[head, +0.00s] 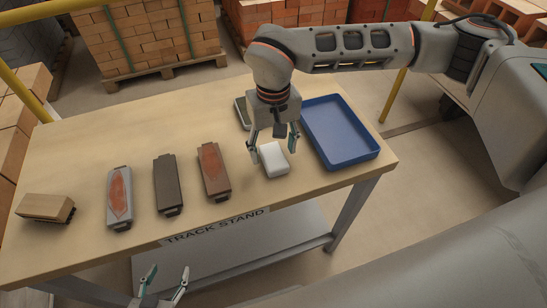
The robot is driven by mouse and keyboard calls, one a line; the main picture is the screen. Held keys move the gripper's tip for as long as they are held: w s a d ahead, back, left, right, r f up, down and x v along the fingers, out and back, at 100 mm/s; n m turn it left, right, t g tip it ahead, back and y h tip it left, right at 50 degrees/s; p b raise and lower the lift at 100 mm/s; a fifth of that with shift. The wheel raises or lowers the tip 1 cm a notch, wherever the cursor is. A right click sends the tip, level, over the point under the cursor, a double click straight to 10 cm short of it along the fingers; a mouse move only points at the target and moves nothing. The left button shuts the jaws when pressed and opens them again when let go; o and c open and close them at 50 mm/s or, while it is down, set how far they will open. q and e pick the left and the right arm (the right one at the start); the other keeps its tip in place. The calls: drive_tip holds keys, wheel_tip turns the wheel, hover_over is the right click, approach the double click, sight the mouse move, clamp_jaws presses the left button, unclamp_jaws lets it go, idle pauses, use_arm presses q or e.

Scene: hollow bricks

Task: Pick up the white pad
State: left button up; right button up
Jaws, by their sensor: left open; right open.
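The white pad (275,161) lies on the wooden table, just left of the blue tray. My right gripper (273,145) points down over the pad's far end, its fingers spread apart to either side. No contact with the pad can be made out, and the gap in height is hard to judge. My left gripper (163,284) is open and empty at the bottom of the view, in front of the table's near edge and away from the pad.
The blue tray (361,155) is empty. A grey object (242,113) is partly hidden behind my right gripper. Grey (119,198), dark (167,184) and reddish-brown (213,171) blocks lie left of the pad. A wooden brush (45,207) sits at far left.

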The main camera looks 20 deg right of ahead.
sight(274, 155)
drive_tip(key=shift+f, duration=0.85)
drive_tip(key=shift+c, duration=0.5)
drive_tip(key=c, duration=0.9)
wheel_tip(274, 155, up, 20)
drive_tip(key=shift+r+p, duration=0.1)
drive_tip(key=shift+p, duration=0.45)
drive_tip(key=o, duration=0.3)
drive_tip(key=c, duration=0.4)
